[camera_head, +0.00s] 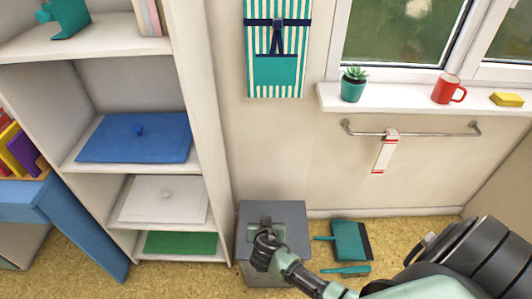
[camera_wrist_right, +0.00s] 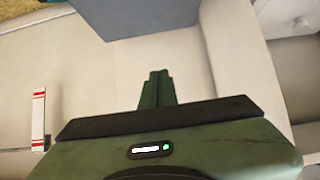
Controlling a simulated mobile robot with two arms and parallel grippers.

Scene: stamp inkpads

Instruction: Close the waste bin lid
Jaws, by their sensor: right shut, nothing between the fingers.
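The waste bin (camera_head: 295,225) is a grey box on the floor between the shelf unit and the dustpan. Its grey top looks flat, as if the lid lies down, but my right gripper and wrist hide part of it, so I cannot tell if it is fully shut. My right gripper (camera_head: 265,222) is over the top of the bin, its fingers together and empty; I cannot tell if they touch the lid. In the right wrist view the shut fingers (camera_wrist_right: 157,88) point toward a grey surface (camera_wrist_right: 135,15), probably the bin. My left gripper is not in view.
A white shelf unit (camera_head: 190,110) stands close left of the bin. A teal dustpan (camera_head: 348,238) and brush (camera_head: 346,270) lie on the floor to its right. A towel rail (camera_head: 430,133) and windowsill (camera_head: 400,97) are on the wall above.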

